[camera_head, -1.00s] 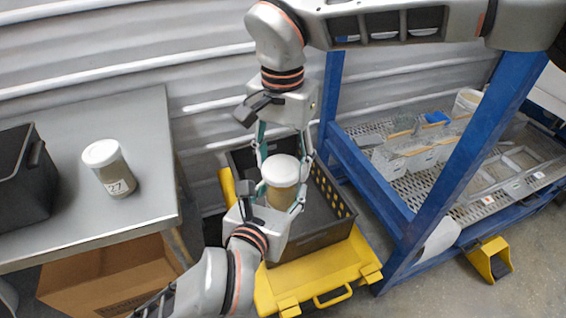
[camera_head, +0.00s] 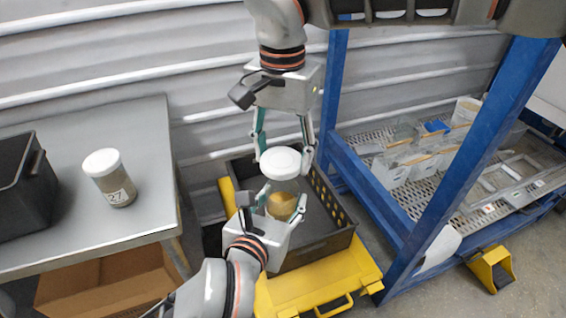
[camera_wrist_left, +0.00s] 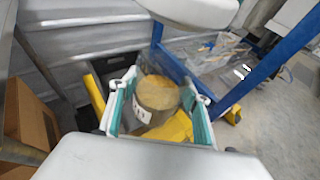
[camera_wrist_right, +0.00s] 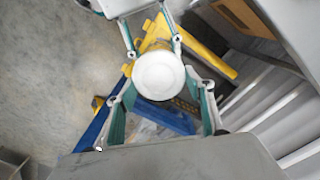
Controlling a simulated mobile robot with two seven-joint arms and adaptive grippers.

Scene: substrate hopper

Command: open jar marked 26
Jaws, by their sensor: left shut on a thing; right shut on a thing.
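The jar body (camera_head: 281,205) is uncovered and shows tan contents at its open mouth. My left gripper (camera_head: 280,207) is shut around it; in the left wrist view the jar (camera_wrist_left: 155,98) stands between the fingers, its label partly visible but too blurred to read. The white lid (camera_head: 281,164) is held above the jar, apart from it, by my right gripper (camera_head: 284,150). In the right wrist view the lid (camera_wrist_right: 158,76) sits between the fingers and hides most of the jar.
A lidded jar marked 27 (camera_head: 110,178) stands on the grey table (camera_head: 150,135) at the left, beside a black bin (camera_head: 22,190). A black crate (camera_head: 325,243) on a yellow base (camera_head: 330,280) lies below my grippers. A blue frame (camera_head: 465,150) stands at the right.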

